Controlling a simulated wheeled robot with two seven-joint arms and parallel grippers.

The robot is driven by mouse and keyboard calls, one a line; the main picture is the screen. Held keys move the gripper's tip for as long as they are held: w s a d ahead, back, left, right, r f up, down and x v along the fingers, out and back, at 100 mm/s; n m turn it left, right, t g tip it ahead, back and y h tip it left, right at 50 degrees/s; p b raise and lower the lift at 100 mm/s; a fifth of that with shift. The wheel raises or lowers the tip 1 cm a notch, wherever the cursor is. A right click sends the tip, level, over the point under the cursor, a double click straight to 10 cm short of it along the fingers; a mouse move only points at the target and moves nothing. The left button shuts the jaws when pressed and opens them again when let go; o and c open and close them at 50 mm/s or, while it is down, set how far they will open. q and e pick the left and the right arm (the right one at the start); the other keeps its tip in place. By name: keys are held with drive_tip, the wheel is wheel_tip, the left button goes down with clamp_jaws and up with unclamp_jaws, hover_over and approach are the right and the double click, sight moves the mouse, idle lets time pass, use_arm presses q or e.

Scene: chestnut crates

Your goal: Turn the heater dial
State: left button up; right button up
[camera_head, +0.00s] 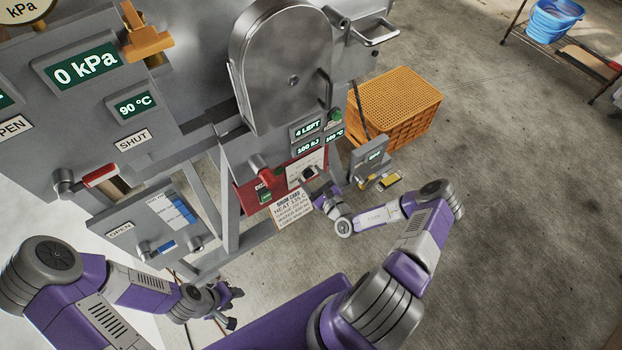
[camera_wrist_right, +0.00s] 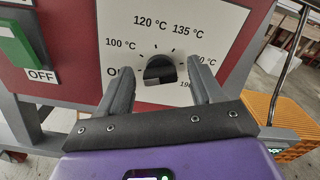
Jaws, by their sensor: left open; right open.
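The heater dial (camera_wrist_right: 159,70) is a round black knob on a white scale plate (camera_wrist_right: 228,18), marked from 100 °C through 120 °C and 135 °C upward. Some labels are partly hidden by my fingers. In the head view the dial (camera_head: 308,173) sits on the red panel (camera_head: 246,196) below the metal drum door. My right gripper (camera_wrist_right: 150,52) is open, its two fingers on either side of the dial in the wrist view. I cannot tell whether they touch it. The right gripper (camera_head: 322,192) is just below the dial in the head view. My left gripper (camera_head: 234,307) is open and empty, low and left.
A green switch (camera_wrist_right: 16,46) marked OFF is left of the dial. A drum card (camera_head: 291,210) hangs below the red panel. An orange crate (camera_head: 396,95) stands to the right, with a small grey box (camera_head: 369,158) nearer.

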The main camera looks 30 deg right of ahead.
drive_tip(key=shift+w, duration=0.3)
drive_tip(key=c, duration=1.1)
drive_tip(key=shift+o, duration=0.2)
